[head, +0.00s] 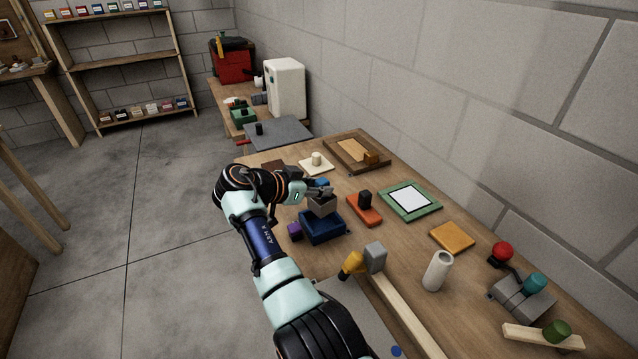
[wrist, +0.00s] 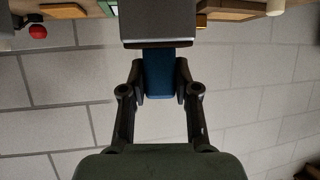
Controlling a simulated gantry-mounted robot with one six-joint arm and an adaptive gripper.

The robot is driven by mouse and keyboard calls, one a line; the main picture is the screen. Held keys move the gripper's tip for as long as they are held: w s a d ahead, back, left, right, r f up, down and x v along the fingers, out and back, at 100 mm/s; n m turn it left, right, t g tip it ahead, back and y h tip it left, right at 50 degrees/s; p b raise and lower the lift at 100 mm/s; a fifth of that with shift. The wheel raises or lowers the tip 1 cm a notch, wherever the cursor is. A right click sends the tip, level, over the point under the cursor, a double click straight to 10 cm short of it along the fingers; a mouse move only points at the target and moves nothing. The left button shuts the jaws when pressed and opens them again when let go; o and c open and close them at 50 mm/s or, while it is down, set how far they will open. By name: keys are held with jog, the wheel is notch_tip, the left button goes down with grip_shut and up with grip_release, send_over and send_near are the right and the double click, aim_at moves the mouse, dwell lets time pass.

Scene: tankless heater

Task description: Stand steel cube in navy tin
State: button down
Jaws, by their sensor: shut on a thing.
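The steel cube (head: 322,206) is a grey block with a blue grip piece (wrist: 158,70) on it. My gripper (head: 318,188) is shut on the blue piece, with a finger on either side of it in the wrist view. The cube's grey body (wrist: 158,22) shows beyond the fingertips there. The navy tin (head: 322,232) is an open dark blue box on the wooden table. In the head view the cube is at the tin's opening, overlapping its far side. I cannot tell whether it touches the tin. The tin's floor is mostly hidden.
A purple block (head: 295,231) is left of the tin. An orange base with a black knob (head: 364,210) is close on its right. A grey block (head: 376,257) is nearer.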

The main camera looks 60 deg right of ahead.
aim_at(313, 209)
notch_tip(313, 209, down, 7)
jog(key=b, duration=0.4)
jog(key=shift+r, duration=0.2)
jog(key=shift+f+b, duration=0.45)
jog(key=shift+f, duration=0.1)
jog(key=c, duration=0.8)
grip_release()
jog(key=shift+o, duration=0.2)
jog(key=shift+r, duration=0.1)
jog(key=v, duration=1.2)
